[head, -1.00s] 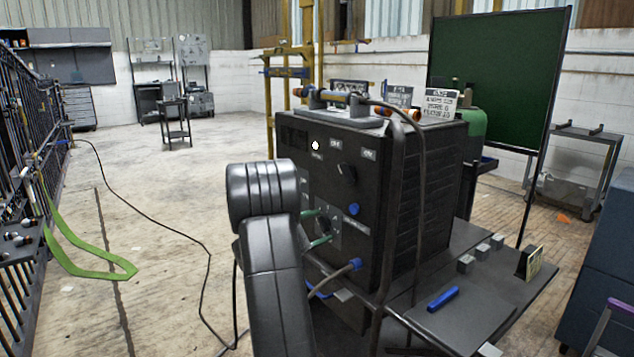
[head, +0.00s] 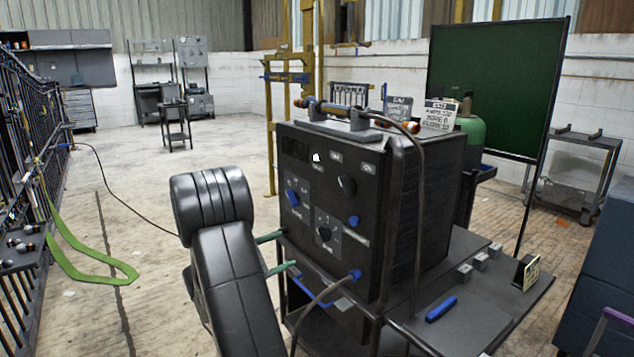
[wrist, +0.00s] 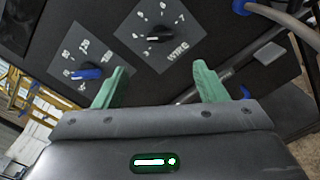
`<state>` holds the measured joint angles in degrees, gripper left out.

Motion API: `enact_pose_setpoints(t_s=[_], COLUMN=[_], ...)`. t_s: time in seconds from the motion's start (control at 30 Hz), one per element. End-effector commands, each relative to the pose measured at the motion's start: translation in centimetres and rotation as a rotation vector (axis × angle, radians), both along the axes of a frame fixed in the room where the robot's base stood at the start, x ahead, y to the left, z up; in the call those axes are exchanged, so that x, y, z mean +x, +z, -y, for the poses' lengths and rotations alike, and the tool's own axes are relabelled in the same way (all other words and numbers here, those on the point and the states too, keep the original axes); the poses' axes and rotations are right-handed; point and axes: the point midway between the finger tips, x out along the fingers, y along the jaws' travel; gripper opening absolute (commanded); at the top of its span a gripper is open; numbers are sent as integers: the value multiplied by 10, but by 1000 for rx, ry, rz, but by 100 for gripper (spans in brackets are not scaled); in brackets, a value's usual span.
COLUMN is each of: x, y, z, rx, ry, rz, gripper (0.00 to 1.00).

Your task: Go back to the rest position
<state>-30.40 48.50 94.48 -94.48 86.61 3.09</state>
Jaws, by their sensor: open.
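My gripper (wrist: 160,88) shows in the wrist view with two green fingers set wide apart and nothing between them. In the head view its green fingers (head: 277,252) show to the right of my black arm, in front of the lower front panel of the black machine (head: 330,185). The panel carries a blue knob (head: 292,197) and a black knob (head: 324,234). In the wrist view the blue knob (wrist: 88,73) and the black WIRE knob (wrist: 158,33) lie beyond the fingers, and neither is held. Whether a finger touches the panel I cannot tell.
The machine stands on a dark cart (head: 470,315) with a blue marker-like item (head: 441,308) on its shelf. A cable (head: 320,305) hangs from the front. A black fence (head: 25,200) with a green strap (head: 85,265) stands left. Open floor (head: 150,180) lies between.

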Motion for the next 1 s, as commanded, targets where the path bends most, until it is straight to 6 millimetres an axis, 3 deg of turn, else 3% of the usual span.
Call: enact_pose_setpoints(t_s=[0.63, 0.7, 1.0], x=[74, 73, 72], y=[-3, 5, 4], z=[105, 101, 102], rx=[0, -31, -158], ry=[-4, 0, 0], rz=[3, -43, -218], gripper=[65, 65, 65])
